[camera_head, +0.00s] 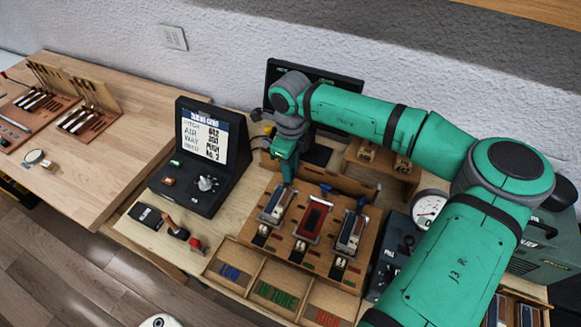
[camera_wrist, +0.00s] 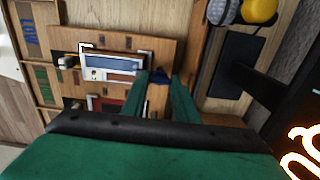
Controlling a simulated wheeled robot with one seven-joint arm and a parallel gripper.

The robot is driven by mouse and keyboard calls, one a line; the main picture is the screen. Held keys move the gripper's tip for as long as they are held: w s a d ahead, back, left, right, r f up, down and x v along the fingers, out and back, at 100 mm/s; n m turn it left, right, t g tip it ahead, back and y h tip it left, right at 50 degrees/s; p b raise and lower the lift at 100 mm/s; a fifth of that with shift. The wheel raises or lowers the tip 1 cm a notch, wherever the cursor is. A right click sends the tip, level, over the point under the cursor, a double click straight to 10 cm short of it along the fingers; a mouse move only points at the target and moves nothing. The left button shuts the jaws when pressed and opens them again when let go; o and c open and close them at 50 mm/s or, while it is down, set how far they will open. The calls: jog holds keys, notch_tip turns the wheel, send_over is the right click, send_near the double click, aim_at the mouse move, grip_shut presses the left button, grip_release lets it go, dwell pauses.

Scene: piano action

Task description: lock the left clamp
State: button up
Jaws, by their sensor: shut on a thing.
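The left clamp has a dark blue lever (camera_wrist: 157,77), seen between my fingers in the wrist view. It sits at the end of the leftmost slot, which holds a pale blue-grey key module (camera_head: 275,205), also in the wrist view (camera_wrist: 112,64). My gripper (camera_head: 288,177) comes down at the back end of this slot and hides the lever in the head view. In the wrist view my gripper (camera_wrist: 160,80) has its fingers on both sides of the lever, shut on it. Whether the clamp is locked cannot be seen.
A red module (camera_head: 313,220) and another blue-grey module (camera_head: 350,230) fill the other slots, with blue levers behind them. A sorting tray (camera_head: 240,277) lies in front. A display console (camera_head: 205,155) stands left, a gauge (camera_head: 429,207) right.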

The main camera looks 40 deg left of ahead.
jog(key=shift+w+d, duration=0.15)
jog(key=shift+w, duration=0.05)
jog(key=o, duration=1.1)
jog(key=shift+c, duration=0.2)
notch_tip(320, 180, up, 11)
jog(key=shift+f, duration=0.1)
